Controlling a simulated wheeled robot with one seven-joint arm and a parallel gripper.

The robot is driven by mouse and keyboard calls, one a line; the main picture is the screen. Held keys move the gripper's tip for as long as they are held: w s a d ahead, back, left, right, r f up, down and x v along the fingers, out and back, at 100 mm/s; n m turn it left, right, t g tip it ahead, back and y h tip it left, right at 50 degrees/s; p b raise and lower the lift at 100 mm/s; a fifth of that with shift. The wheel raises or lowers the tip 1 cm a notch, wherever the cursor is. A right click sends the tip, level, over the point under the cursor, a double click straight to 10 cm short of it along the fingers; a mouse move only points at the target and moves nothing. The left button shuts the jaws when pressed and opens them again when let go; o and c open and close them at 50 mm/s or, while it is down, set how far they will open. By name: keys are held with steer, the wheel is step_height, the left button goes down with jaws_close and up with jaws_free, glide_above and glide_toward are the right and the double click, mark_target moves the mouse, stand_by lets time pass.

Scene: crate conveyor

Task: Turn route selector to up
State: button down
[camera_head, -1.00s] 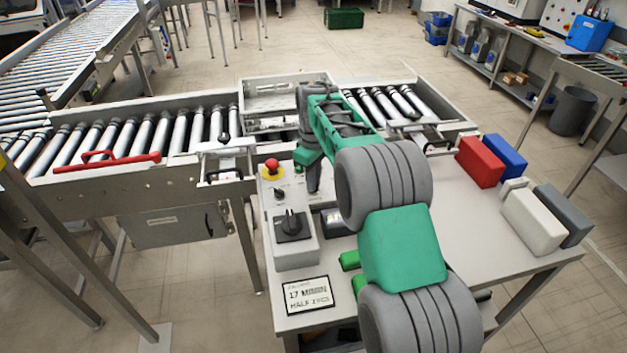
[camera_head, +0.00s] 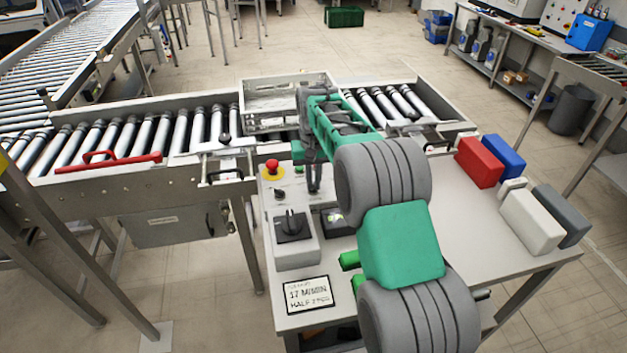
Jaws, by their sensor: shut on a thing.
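My gripper (camera_head: 314,189) points straight down over the right part of the control panel (camera_head: 294,255), at the left end of the table. It is shut on a small control there, which I take to be the route selector. The fingers and wrist hide that control, so its pointer direction cannot be read. A small black knob (camera_head: 279,194) and a red emergency stop button (camera_head: 272,166) on a yellow base are to the left of the fingers.
A roller conveyor (camera_head: 120,145) with a red handle (camera_head: 108,163) runs behind the panel. A printed card (camera_head: 307,294) lies on the table's front left. Red (camera_head: 480,162), blue (camera_head: 505,157), white (camera_head: 532,220) and grey (camera_head: 563,214) blocks stand at right.

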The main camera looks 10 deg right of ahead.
mark_target(314, 185)
steer(key=m, duration=0.4)
steer(key=shift+r, duration=0.1)
steer(key=shift+w+m, duration=0.1)
steer(key=shift+m, duration=1.8)
steer(key=c, duration=1.5)
jaws_free()
step_height(314, 185, up, 8)
steer(key=shift+f+b, duration=0.15)
steer(key=shift+b, duration=0.25)
